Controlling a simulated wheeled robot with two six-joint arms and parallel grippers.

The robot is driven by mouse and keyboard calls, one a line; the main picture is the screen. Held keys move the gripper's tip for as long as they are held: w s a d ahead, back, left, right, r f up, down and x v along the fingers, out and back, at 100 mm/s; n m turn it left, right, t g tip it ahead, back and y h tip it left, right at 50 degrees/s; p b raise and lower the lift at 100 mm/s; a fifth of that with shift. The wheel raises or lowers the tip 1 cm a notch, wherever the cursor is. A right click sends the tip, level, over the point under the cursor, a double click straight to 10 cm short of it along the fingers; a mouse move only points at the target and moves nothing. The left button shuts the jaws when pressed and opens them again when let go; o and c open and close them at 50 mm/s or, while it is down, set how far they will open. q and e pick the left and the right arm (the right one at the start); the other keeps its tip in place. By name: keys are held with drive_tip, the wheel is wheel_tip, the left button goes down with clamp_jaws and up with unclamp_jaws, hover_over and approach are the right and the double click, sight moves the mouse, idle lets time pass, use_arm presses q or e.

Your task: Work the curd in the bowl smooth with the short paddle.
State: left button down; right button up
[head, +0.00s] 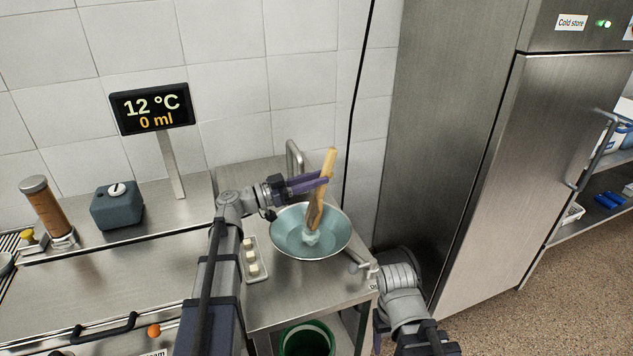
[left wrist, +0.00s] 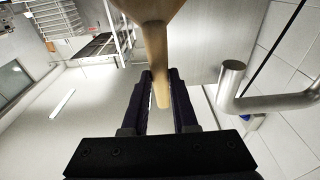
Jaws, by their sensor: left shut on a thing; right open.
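A wide shallow metal bowl (head: 336,240) stands on the steel worktop, with bluish liquid in it. A pale lump of curd (head: 312,238) lies in the bowl around the paddle's lower end. The wooden paddle (head: 316,207) stands tilted in the bowl, its top leaning right. My left gripper (head: 322,180) is shut on the paddle's upper part above the bowl. In the left wrist view, the paddle's handle (left wrist: 155,50) runs between the two dark fingers of the gripper (left wrist: 161,78). My right arm shows at the lower right of the head view, but its jaws cannot be made out.
A tray of small pale pieces (head: 253,258) lies left of the bowl. A metal bent pipe (head: 293,158) stands behind it, and shows in the left wrist view (left wrist: 232,85). A display (head: 152,108) reads 12 °C and 0 ml. A green bin (head: 306,340) is below the worktop.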

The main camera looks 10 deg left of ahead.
use_arm(q)
drive_tip(key=shift+s+d, duration=0.1)
drive_tip(key=shift+s, duration=0.05)
drive_tip(key=shift+s+d+f, duration=0.15)
drive_tip(key=shift+s+d, duration=0.35)
drive_tip(key=shift+s, duration=0.25)
drive_tip(key=shift+w+a, duration=0.1)
drive_tip(key=shift+w+a, duration=0.55)
drive_tip(key=shift+w, duration=0.3)
drive_tip(key=shift+r, duration=0.2)
wheel_tip(320, 180, up, 9)
drive_tip(key=p, duration=0.9)
